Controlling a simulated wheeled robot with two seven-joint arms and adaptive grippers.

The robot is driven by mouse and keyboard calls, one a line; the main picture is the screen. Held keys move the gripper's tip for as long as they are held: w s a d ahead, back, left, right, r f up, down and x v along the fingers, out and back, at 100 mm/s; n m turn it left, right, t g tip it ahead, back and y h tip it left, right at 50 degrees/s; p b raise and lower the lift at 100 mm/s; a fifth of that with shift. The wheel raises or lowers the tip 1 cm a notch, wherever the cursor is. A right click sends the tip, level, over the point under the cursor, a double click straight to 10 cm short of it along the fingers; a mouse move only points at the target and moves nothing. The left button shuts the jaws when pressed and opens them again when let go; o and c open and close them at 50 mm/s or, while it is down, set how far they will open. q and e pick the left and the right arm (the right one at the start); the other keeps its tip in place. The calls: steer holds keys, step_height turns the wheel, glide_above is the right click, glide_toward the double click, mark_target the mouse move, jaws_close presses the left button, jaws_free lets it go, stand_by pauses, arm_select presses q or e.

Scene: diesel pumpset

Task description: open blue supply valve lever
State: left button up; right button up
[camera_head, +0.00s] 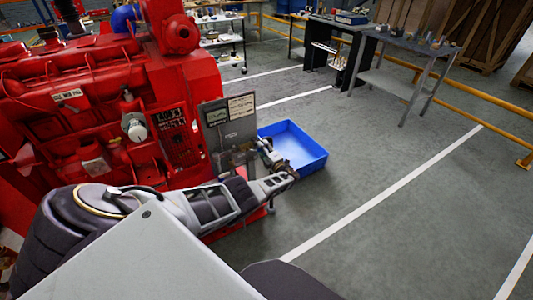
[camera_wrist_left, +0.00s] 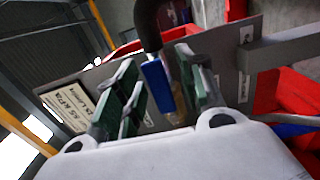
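The blue valve lever (camera_wrist_left: 156,84) shows in the left wrist view as a flat blue handle hanging near a dark curved pipe. My left gripper (camera_wrist_left: 163,88) has its two green-padded fingers spread, one on each side of the lever. A gap shows between the lever and the left finger; contact with the right finger cannot be told. In the head view my left gripper (camera_head: 268,155) is beside the grey panel (camera_head: 228,124) at the red engine's end. The lever cannot be made out there. My right gripper is not in view.
The large red engine (camera_head: 75,125) fills the left side. A blue bin (camera_head: 311,161) stands on the floor just beyond my gripper. Workbenches (camera_head: 413,52) and a yellow rail (camera_head: 489,101) are at the back right. The floor at right is clear.

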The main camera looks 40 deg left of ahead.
arm_select(q)
steer(key=shift+s+d, duration=0.1)
steer(key=shift+d, duration=0.1)
steer(key=v, duration=1.1)
steer(key=shift+d, duration=0.25)
stand_by(0.4)
steer(key=shift+s+f, duration=0.1)
steer(key=shift+a, duration=0.1)
